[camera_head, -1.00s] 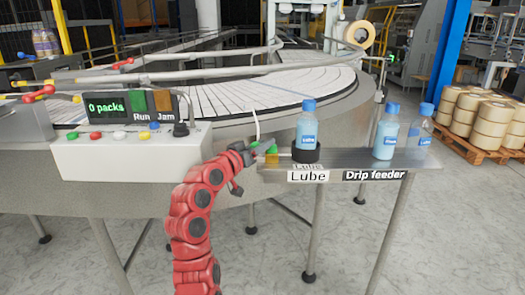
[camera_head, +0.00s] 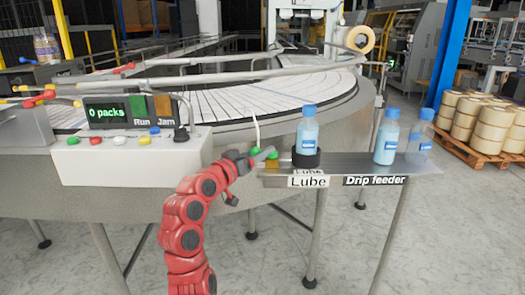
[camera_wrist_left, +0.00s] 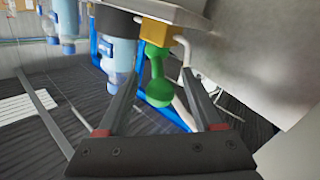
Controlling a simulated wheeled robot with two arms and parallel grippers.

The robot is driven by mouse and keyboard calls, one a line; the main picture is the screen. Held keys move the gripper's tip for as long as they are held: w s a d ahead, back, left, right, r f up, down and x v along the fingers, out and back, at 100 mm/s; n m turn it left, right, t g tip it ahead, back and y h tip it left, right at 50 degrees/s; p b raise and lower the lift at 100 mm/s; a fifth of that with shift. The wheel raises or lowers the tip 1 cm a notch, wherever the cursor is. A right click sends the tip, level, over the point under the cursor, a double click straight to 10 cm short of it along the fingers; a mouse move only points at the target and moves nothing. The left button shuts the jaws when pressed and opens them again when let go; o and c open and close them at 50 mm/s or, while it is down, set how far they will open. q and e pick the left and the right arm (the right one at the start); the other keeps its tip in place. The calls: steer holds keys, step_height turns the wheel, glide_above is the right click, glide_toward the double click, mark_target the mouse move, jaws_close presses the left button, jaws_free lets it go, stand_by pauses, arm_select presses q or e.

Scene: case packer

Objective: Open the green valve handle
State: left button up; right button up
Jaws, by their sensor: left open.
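The green valve handle (camera_head: 272,154) sits at the left end of the drip feeder shelf, by a small brass-coloured valve body (camera_head: 272,164). In the left wrist view the handle (camera_wrist_left: 157,72) is a green bar with rounded ends, hanging below the brass block (camera_wrist_left: 160,35). My left gripper (camera_head: 259,154) is at the handle in the head view. In the left wrist view its two fingers are apart, one on each side of the handle. I cannot tell whether either finger touches it. My right gripper is not in view.
A blue-capped bottle (camera_head: 307,133) stands in a black holder above the "Lube" label; more bottles (camera_head: 386,142) stand right on the shelf (camera_head: 345,168). A control box (camera_head: 130,160) with buttons is left. The curved conveyor (camera_head: 240,98) lies behind. The floor in front is clear.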

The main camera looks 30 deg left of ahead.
arm_select(q)
steer(key=s+a, duration=0.1)
steer(key=s, duration=1.4)
steer(key=shift+a+b, duration=0.15)
steer(key=shift+b, duration=0.15)
steer(key=shift+s, duration=0.1)
